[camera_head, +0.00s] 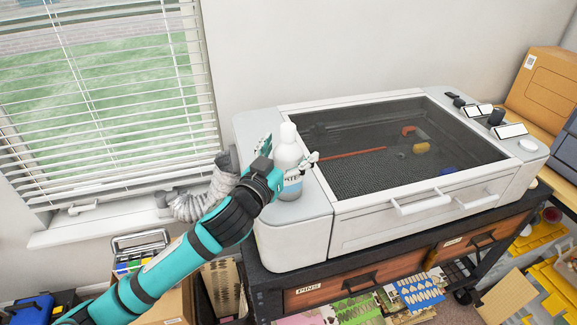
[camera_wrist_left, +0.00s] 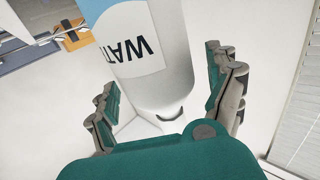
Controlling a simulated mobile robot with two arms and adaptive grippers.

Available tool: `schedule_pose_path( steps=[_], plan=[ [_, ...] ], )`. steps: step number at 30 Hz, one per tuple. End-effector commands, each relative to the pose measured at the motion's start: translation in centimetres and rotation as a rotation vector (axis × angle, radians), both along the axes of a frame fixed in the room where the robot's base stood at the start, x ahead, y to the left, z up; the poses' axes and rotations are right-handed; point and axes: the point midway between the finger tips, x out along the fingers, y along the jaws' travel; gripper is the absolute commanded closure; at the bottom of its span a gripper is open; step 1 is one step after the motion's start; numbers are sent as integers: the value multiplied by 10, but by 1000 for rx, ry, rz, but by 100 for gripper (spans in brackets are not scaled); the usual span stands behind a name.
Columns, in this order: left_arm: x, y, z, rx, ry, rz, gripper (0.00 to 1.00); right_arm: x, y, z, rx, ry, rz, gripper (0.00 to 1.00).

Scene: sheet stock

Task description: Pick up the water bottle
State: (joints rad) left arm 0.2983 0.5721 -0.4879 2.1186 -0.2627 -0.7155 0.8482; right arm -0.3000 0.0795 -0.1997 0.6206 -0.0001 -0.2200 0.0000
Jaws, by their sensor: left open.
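The water bottle (camera_head: 288,158) is white with a label and stands upright on the left end of the light grey machine's top. My left gripper (camera_head: 285,154) reaches it from the left, with one finger on each side of the bottle. In the left wrist view, the bottle (camera_wrist_left: 185,75) with its blue and white label lies between the two spread fingers of the gripper (camera_wrist_left: 166,92). A gap shows between the fingers and the bottle, so the gripper is open. The bottle's lower part is partly hidden by the gripper in the head view. My right gripper is not in view.
The grey machine (camera_head: 290,236) has a recessed dark bed (camera_head: 350,172) holding small coloured pieces, right of the bottle. A ribbed hose (camera_head: 205,203) and window blinds (camera_head: 110,100) are at the left. Cardboard boxes (camera_head: 546,85) stand at the far right.

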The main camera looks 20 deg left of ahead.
Motion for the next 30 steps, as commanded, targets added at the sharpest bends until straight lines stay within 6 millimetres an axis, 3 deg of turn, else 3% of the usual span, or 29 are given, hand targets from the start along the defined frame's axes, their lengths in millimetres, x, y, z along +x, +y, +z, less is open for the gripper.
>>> schedule_pose_path(
  steps=[3,20,30],
  plan=[
    [0,0,0,0,0,0,12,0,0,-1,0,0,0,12],
    [-1,0,0,0,0,0,86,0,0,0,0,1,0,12],
    [-1,0,4,0,-5,1,88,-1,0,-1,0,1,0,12]
  ],
)
